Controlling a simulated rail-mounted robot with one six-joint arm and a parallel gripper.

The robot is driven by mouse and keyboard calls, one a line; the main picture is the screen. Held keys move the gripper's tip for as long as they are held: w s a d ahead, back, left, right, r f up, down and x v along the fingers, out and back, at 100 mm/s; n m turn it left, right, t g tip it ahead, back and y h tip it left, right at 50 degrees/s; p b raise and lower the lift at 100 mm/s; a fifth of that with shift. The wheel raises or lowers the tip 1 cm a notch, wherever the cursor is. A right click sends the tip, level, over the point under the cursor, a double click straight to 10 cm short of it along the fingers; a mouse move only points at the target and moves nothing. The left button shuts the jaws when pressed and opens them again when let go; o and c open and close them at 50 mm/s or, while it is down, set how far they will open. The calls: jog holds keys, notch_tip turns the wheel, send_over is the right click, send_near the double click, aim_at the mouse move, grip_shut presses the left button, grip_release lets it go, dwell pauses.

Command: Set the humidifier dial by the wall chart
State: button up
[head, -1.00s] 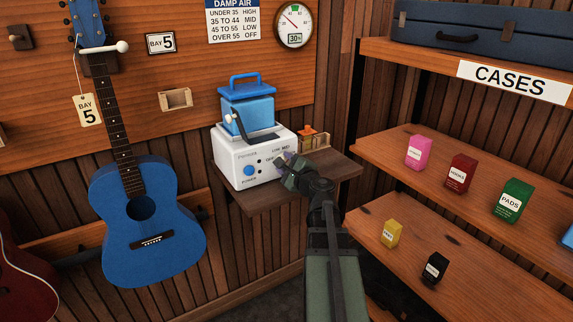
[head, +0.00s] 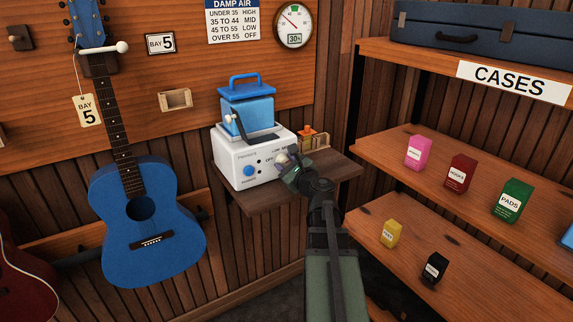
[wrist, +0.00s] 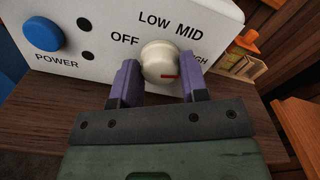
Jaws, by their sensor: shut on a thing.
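The white humidifier (head: 238,172) with a blue tank (head: 250,108) stands on a small wooden shelf. Its cream dial (wrist: 158,58) is on the front panel, with OFF, LOW, MID and a partly covered HIGH around it. The dial's red mark (wrist: 169,76) is at its lower right, on the HIGH side; exact alignment is unclear. My gripper (wrist: 160,72) is shut on the dial, a purple finger on either side. The wall chart (head: 232,20) reads under 35 HIGH, 35 to 44 MID, 45 to 55 LOW, over 55 OFF. The round gauge (head: 294,26) shows 30%.
A blue POWER button (wrist: 43,34) is left of the dial. A small orange-topped item (head: 306,135) sits right of the humidifier. Shelves (head: 395,150) with small boxes stand at right.

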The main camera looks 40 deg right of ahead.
jog(key=o, duration=0.9)
